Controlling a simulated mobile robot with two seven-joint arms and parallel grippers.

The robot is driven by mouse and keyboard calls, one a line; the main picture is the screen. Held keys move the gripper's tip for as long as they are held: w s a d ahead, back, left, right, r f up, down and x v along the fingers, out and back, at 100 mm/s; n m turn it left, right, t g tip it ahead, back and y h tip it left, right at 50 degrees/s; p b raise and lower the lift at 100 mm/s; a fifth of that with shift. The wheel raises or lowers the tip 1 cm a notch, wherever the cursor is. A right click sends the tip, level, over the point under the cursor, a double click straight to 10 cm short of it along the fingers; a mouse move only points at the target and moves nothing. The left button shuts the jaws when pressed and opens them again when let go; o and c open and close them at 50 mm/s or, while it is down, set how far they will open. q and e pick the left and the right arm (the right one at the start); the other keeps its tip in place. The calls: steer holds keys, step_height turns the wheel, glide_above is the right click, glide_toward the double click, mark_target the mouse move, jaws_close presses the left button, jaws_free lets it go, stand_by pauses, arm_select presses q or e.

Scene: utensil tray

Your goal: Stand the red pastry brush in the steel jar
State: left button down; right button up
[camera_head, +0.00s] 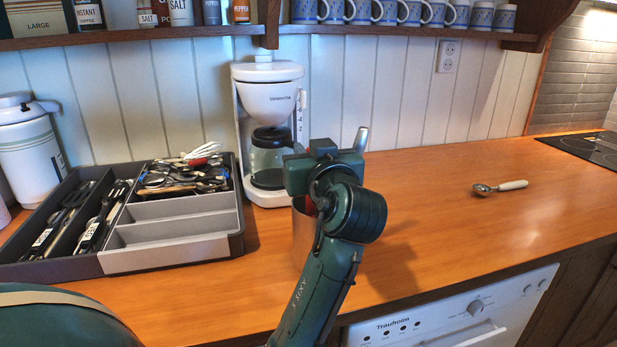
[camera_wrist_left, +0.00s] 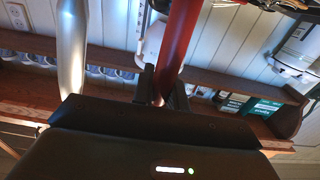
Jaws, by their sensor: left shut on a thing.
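The steel jar (camera_head: 301,238) stands on the counter, mostly hidden behind my left arm. My left gripper (camera_head: 322,168) is above the jar, its fingertips hidden in the head view. In the left wrist view its fingers (camera_wrist_left: 162,88) are shut on the red pastry brush (camera_wrist_left: 180,42), of which a red shaft shows. A small red part (camera_head: 309,206) shows beside the gripper, near the jar's rim. Whether the brush's lower end is inside the jar is hidden. My right gripper is not in view.
A silver handle (camera_head: 361,139) sticks up just behind my gripper; it also shows in the left wrist view (camera_wrist_left: 72,52). A coffee maker (camera_head: 268,84) stands behind. A utensil tray (camera_head: 240,238) is left. A scoop (camera_head: 500,187) lies right, with clear counter around it.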

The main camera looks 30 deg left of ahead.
mark_target(311, 199)
arm_select(q)
steer(key=shift+f, duration=2.05)
steer(key=shift+f+b, duration=0.1)
steer(key=shift+b, duration=0.2)
steer(key=shift+f, duration=0.2)
steer(key=c, duration=1.4)
jaws_free()
steer(key=shift+r, duration=0.15)
